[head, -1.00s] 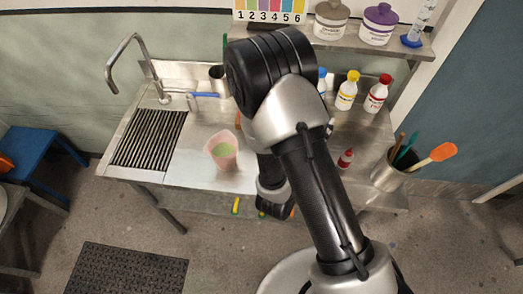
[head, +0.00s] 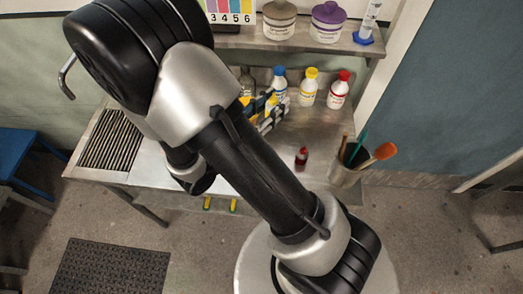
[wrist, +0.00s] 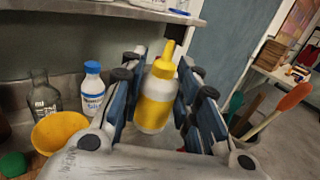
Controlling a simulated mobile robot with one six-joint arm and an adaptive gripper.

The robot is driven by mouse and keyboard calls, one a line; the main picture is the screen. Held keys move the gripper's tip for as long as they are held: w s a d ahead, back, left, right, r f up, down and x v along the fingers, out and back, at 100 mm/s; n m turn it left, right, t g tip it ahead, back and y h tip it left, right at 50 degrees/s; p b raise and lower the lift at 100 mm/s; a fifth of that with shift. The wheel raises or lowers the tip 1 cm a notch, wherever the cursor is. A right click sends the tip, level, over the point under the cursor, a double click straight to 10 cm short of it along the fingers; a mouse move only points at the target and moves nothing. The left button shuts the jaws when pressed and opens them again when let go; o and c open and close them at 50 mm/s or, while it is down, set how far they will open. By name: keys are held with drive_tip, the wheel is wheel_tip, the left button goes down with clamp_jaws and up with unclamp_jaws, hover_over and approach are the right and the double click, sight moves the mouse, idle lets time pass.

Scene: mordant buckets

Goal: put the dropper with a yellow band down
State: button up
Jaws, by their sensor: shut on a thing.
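The dropper (wrist: 152,112) is a small white bottle with a yellow band and a pointed yellow nozzle. In the wrist view it stands nearly upright between the fingers of my gripper (wrist: 157,98), which is shut on it. In the head view my gripper (head: 268,112) is over the back of the steel worktop (head: 270,160), in front of the capped bottles. My arm covers part of it there, and I cannot make out the dropper clearly. Whether its base touches the worktop cannot be told.
Blue-capped (head: 279,84), yellow-capped (head: 308,88) and red-capped (head: 339,90) bottles stand behind. A yellow bowl (wrist: 61,131) and clear bottle (wrist: 43,95) are left in the wrist view. A shelf (head: 300,38) overhangs.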

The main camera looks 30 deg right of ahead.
wheel_tip(320, 180, down, 20)
drive_tip(key=b, duration=0.6)
drive_tip(key=shift+s+a+r, duration=0.1)
drive_tip(key=shift+f+b, duration=0.2)
drive_tip(key=shift+b, duration=0.1)
drive_tip(key=o, duration=1.1)
drive_tip(key=shift+c, duration=0.2)
drive_tip(key=shift+r, duration=0.1)
